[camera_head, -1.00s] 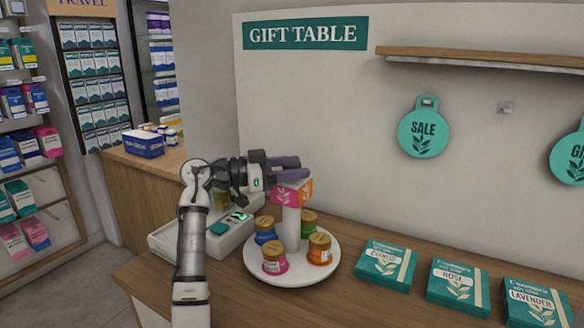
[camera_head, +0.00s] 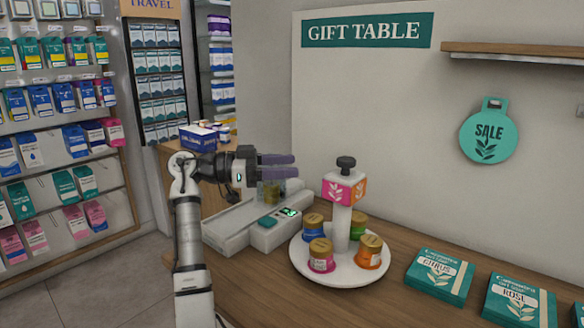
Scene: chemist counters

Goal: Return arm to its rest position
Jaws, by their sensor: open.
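My arm stands upright at the left front of the counter, with its wrist bent to the right. My gripper (camera_head: 278,166) points right, with two purple-grey fingers apart and nothing between them. It is in the air, left of the carousel's post and above the grey scale-like device (camera_head: 280,228). The white round carousel (camera_head: 345,277) carries several small jars with gold lids around a post with a dark knob (camera_head: 346,163). The gripper is apart from the post.
Boxes labelled CITRUS (camera_head: 440,275) and ROSE (camera_head: 519,299) lie on the wooden counter at right. A blue box (camera_head: 197,138) sits on the counter behind my wrist. Shelves of packets (camera_head: 60,150) stand at left.

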